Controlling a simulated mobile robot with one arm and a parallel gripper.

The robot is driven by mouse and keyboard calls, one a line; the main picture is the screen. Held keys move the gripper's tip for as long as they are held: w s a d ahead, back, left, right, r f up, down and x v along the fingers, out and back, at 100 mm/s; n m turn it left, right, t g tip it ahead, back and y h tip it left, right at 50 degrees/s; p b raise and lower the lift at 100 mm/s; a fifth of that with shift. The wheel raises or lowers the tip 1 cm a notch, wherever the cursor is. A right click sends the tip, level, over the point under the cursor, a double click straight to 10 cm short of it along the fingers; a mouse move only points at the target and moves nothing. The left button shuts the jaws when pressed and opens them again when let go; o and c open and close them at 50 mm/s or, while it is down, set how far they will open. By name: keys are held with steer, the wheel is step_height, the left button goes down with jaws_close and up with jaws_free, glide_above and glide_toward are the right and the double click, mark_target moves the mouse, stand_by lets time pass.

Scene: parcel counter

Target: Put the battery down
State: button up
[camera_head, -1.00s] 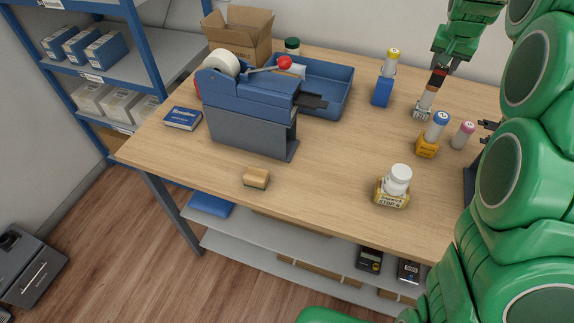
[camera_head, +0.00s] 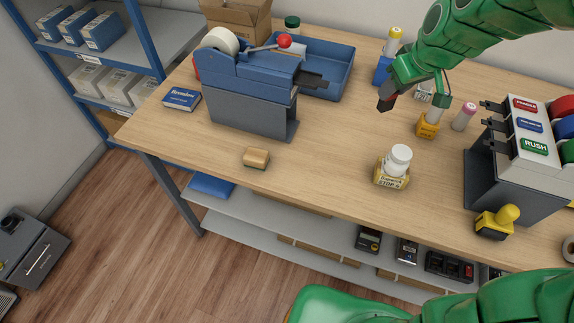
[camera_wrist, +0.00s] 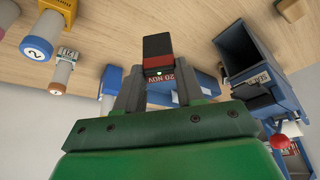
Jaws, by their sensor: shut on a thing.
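The battery (camera_wrist: 158,48) is a small black block with a red band and a green light. My gripper (camera_wrist: 158,92) is shut on it in the wrist view; lettering ending in "NOV" shows on its near red face. In the head view the battery (camera_head: 387,102) hangs from my gripper (camera_head: 393,88), in the air over the right-middle of the counter. It is apart from the wood, and its exact height is hard to tell. My arm covers part of the back right of the counter.
A blue tape machine (camera_head: 248,90) and a blue tray (camera_head: 333,68) stand to the left. A blue-capped bottle in a yellow holder (camera_head: 428,124), a pink-capped bottle (camera_head: 464,117), a white jar (camera_head: 397,160) and a label rack (camera_head: 510,175) stand right. The wood (camera_head: 325,135) between is clear.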

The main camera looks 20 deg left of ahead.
steer(key=s+a+f+n+g, duration=0.1)
steer(key=s+a+n+g, duration=0.1)
steer(key=s+a+n, duration=0.45)
steer(key=s+a+n+g, duration=0.1)
steer(key=s+n, duration=0.2)
steer(key=s, duration=0.7)
steer(key=s+a+f+n+g, duration=0.1)
steer(key=s+a+n+g, duration=0.2)
steer(key=s, duration=0.5)
steer(key=w+a+f+n, duration=0.1)
steer(key=w+a+f, duration=0.7)
steer(key=w+f, duration=0.1)
steer(key=shift+w+a+t+y, duration=0.25)
steer(key=shift+w+t+y, duration=0.15)
steer(key=shift+w, duration=0.5)
steer(key=shift+w+a+f, duration=0.1)
steer(key=shift+f, duration=0.8)
steer(key=shift+w+a+f, duration=0.1)
steer(key=shift+f, duration=0.75)
steer(key=shift+f, duration=0.15)
steer(key=o, duration=1.1)
